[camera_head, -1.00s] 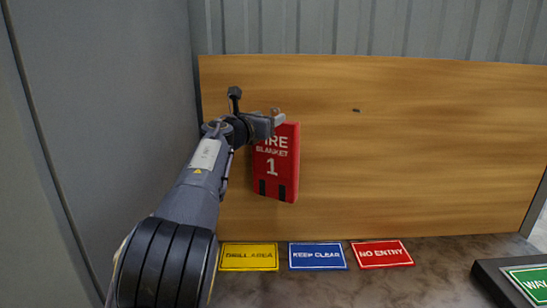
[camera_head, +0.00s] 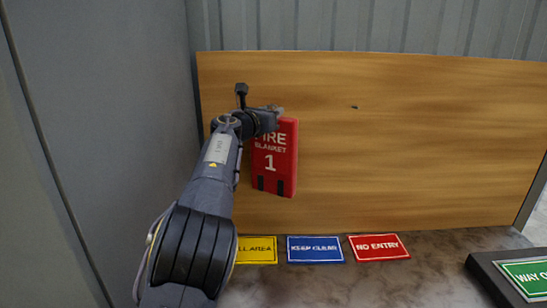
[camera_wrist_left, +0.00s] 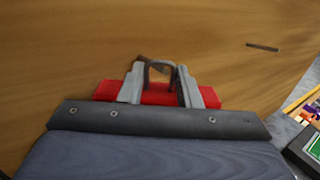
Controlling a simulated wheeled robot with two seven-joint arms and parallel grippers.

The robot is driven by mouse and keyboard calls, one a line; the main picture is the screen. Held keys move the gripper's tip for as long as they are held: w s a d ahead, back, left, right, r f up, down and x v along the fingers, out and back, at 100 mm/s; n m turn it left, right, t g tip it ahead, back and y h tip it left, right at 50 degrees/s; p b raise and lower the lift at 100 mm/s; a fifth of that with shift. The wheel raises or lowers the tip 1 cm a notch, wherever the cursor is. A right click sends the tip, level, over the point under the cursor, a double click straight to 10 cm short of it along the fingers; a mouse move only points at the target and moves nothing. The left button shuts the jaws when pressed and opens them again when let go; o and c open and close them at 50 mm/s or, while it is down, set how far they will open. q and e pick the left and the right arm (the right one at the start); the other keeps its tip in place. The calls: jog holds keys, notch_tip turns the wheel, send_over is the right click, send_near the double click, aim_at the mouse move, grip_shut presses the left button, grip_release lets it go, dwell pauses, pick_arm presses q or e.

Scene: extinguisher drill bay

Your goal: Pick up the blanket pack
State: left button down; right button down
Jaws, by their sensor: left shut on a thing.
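The blanket pack (camera_head: 272,160) is a flat red case lettered "FIRE BLANKET 1", with two black straps at its lower edge. It hangs upright in front of the wooden board in the head view. My left gripper (camera_head: 277,114) is at its top edge. In the left wrist view the two fingers of my left gripper (camera_wrist_left: 162,90) are on either side of the top of the red pack (camera_wrist_left: 156,99), and a small metal hook or loop (camera_wrist_left: 158,70) shows between them. The gripper is shut on the pack. My right gripper is not in view.
The wooden board (camera_head: 420,130) stands behind, with a small dark peg or slot (camera_head: 354,107). Yellow (camera_head: 257,250), blue (camera_head: 315,249) and red (camera_head: 379,247) signs lie on the grey surface. A dark tray (camera_head: 483,268) holds a green sign (camera_head: 527,275) at right.

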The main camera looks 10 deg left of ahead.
pick_arm(q)
jog(key=shift+s+r, duration=0.1)
jog(key=shift+r, duration=0.1)
dwell(0.3)
jog(key=s+a+r+b, duration=0.1)
jog(key=s+a+r, duration=0.1)
jog(key=s+r, duration=0.2)
jog(key=s+a+r, duration=0.2)
jog(key=s+r, duration=0.1)
jog(key=s, duration=0.6)
jog(key=shift+s+r+b, duration=0.15)
jog(key=shift+r+b, duration=0.2)
jog(key=shift+a, duration=0.1)
